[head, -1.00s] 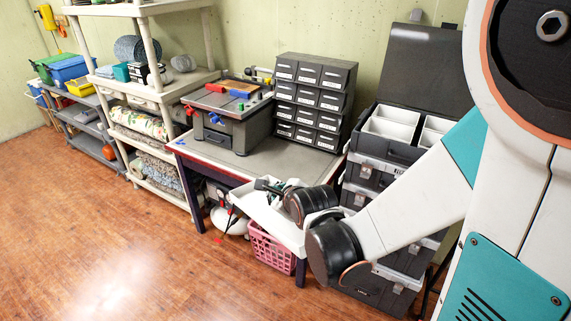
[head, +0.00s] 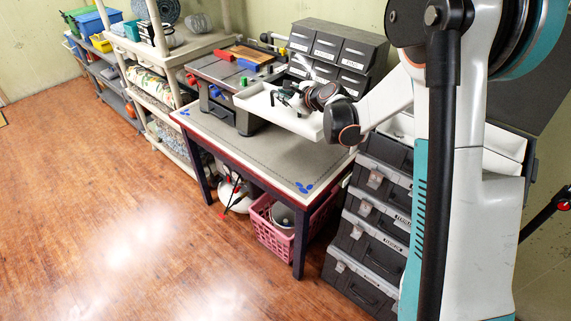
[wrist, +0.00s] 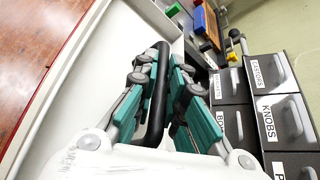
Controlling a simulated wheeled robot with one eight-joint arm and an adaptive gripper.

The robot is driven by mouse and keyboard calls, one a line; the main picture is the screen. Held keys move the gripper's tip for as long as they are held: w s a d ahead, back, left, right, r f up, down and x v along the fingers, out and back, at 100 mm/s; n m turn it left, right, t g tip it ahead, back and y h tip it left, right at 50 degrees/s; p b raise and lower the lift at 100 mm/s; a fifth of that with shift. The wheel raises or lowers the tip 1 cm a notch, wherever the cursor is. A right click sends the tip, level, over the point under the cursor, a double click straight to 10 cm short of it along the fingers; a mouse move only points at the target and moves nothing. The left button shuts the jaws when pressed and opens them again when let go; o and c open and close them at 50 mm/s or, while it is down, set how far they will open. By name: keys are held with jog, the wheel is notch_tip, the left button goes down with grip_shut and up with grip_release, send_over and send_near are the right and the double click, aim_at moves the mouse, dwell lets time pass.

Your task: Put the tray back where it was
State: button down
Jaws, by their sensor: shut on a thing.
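The white tray (head: 256,103) is held up in the head view, overlapping the tabletop and the grey bench unit. My gripper (head: 289,95) is at the tray, with its teal fingers inside the tray's outline. In the wrist view the fingers (wrist: 157,68) are shut on the tray's black handle bar, and the white tray surface (wrist: 108,42) spreads to the left and behind. The tray looks roughly level. Its right end is partly hidden by my wrist.
The table (head: 235,150) has bare room in front, with blue marks at its corners. Black drawers (head: 327,50) stand behind the tray. An open black toolbox stack (head: 385,158) with white trays (head: 505,140) stands right, partly hidden by my arm. A pink basket (head: 270,233) sits below.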

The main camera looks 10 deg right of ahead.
aim_at(279, 103)
jog(key=shift+y, duration=0.3)
jog(key=f+b, duration=0.1)
jog(key=w+f, duration=0.1)
jog(key=f, duration=0.1)
jog(key=w+f+b, duration=0.1)
jog(key=f, duration=0.1)
jog(key=shift+w+d+b, duration=0.2)
jog(key=shift+d+b, duration=0.1)
jog(key=shift+d, duration=0.05)
jog(key=shift+f+b, duration=3.75)
jog(key=shift+f, duration=6.7)
jog(key=shift+r, duration=0.1)
jog(key=c, duration=1.7)
grip_release()
jog(key=shift+o, duration=0.2)
